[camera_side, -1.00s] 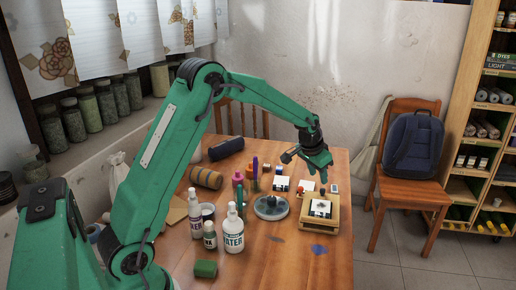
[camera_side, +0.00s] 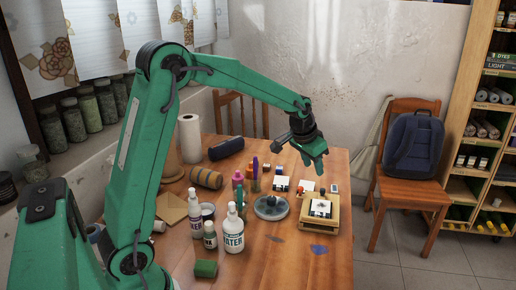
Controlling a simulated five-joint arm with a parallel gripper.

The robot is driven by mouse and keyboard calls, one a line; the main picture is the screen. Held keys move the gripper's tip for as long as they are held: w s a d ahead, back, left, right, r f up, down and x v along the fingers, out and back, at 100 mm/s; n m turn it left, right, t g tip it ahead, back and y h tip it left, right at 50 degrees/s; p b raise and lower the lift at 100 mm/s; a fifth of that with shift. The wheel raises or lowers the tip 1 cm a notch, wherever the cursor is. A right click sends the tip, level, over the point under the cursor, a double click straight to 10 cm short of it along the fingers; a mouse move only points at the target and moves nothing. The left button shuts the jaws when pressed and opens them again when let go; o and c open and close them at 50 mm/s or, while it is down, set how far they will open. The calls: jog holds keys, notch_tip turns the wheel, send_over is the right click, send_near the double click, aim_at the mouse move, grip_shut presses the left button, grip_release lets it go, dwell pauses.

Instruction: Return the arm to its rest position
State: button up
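My arm is green with dark joints and reaches from the lower left over the table. My gripper (camera_side: 318,164) hangs in the air above the far right part of the wooden table (camera_side: 285,262), pointing down and to the right. I see nothing held in it. The fingers are too small and turned too far to tell whether they are apart. Below it are a wooden box with a white stamped card (camera_side: 320,208) and a grey round turntable (camera_side: 270,207).
A chair with a backpack (camera_side: 414,146) is at the right. The front right tabletop is mostly clear.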

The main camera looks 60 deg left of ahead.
jog(key=s+d+r, duration=0.3)
jog(key=s+r, duration=0.1)
jog(key=s, duration=0.3)
jog(key=s+d+r, duration=0.2)
jog(key=s+r, duration=0.2)
jog(key=s, duration=0.3)
jog(key=s+d+f+t, duration=0.1)
jog(key=s+d, duration=0.2)
jog(key=s, duration=1.2)
jog(key=shift+f+h, duration=0.3)
jog(key=shift+h, duration=0.1)
